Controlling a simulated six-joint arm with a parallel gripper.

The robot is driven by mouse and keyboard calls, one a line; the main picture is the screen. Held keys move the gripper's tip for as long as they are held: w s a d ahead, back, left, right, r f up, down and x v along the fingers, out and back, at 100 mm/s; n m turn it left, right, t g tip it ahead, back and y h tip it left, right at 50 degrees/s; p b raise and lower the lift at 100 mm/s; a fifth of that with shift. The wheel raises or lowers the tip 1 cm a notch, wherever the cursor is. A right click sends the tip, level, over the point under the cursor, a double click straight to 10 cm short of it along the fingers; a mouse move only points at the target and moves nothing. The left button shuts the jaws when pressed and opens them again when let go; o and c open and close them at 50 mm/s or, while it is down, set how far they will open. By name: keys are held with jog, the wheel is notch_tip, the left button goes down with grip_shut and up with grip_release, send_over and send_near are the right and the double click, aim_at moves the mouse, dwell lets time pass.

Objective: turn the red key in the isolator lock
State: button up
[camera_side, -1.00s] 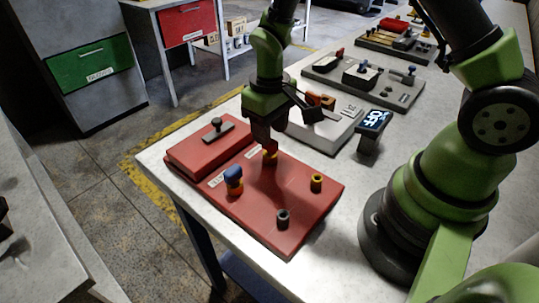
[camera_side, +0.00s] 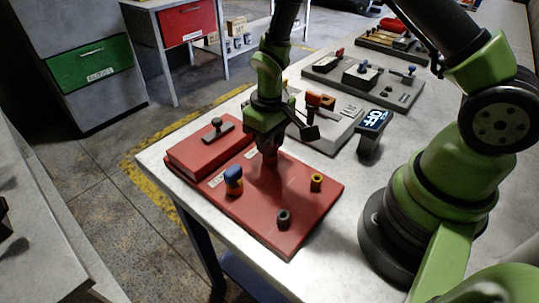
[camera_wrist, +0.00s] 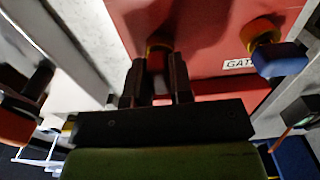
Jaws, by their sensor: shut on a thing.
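The red panel (camera_side: 255,215) lies on the pale bench and bears several round locks. My gripper (camera_side: 268,158) points down at the panel's back lock and is shut on the red key, which the fingers mostly hide in the side view. In the wrist view, the red key (camera_wrist: 158,62) sits between my two fingers (camera_wrist: 156,88), its far end at an orange-yellow lock collar (camera_wrist: 160,45). How far the key is turned cannot be told. A blue key (camera_side: 233,173) stands in an orange-yellow lock nearby; it also shows in the wrist view (camera_wrist: 280,62).
A yellow-ringed lock (camera_side: 316,182) and a grey lock (camera_side: 283,218) stand on the panel's right and front. A red box with a dark handle (camera_side: 216,126) lies to the left. Behind are a grey switch board (camera_side: 375,88) and a small display reading OFF (camera_side: 373,121).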

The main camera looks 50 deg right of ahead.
jog(key=m, duration=0.4)
jog(key=shift+m, duration=0.3)
jog(key=m, duration=0.4)
jog(key=shift+m, duration=0.3)
jog(key=m, duration=0.4)
jog(key=shift+m, duration=0.3)
